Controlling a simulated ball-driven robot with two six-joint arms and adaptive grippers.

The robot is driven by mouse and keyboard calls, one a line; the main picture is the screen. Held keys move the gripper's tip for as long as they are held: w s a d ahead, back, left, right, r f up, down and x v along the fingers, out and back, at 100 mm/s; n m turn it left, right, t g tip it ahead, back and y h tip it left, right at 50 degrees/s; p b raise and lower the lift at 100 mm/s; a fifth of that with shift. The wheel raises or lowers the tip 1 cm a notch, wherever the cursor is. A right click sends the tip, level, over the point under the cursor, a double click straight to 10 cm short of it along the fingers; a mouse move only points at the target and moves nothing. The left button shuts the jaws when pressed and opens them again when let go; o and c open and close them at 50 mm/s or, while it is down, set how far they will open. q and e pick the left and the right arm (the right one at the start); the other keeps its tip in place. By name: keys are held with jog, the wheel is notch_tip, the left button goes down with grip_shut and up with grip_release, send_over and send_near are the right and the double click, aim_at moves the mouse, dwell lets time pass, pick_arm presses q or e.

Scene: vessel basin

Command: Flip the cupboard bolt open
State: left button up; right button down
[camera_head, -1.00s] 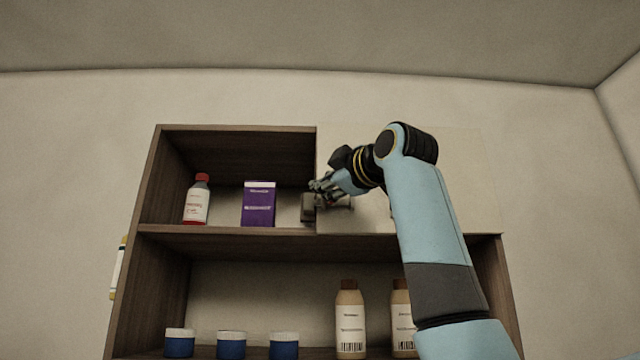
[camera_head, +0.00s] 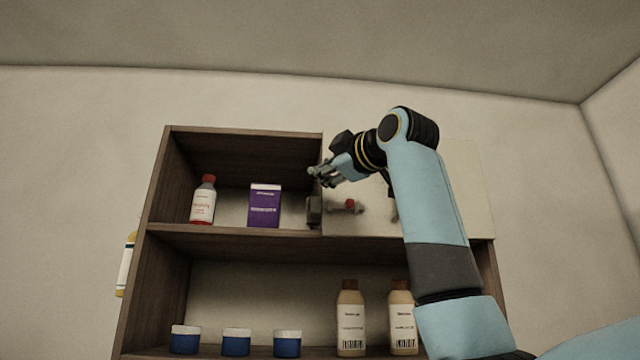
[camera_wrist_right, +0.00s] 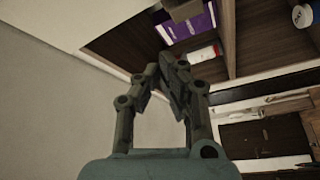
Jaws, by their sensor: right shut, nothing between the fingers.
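The cupboard door (camera_head: 462,195) is a pale panel over the upper right compartment, and it looks closed. The bolt (camera_head: 335,206) lies across the door's left edge. A brownish block at the top there may be part of the bolt. My left gripper is out of view.
The open upper left compartment holds a red-capped bottle (camera_head: 203,200) and a purple box (camera_head: 265,205). The lower shelf holds several blue jars (camera_head: 236,342) and two tan bottles (camera_head: 350,320). My right arm covers part of the door.

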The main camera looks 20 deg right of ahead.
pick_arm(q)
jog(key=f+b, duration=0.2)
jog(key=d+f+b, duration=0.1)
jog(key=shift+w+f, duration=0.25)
pick_arm(e)
jog(key=s+d+f, duration=0.1)
jog(key=s+d, duration=0.2)
jog(key=s, duration=0.4)
jog(key=shift+d+f, duration=0.35)
jog(key=shift+f, duration=0.05)
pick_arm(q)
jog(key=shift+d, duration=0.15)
pick_arm(e)
jog(key=shift+s+a, duration=0.1)
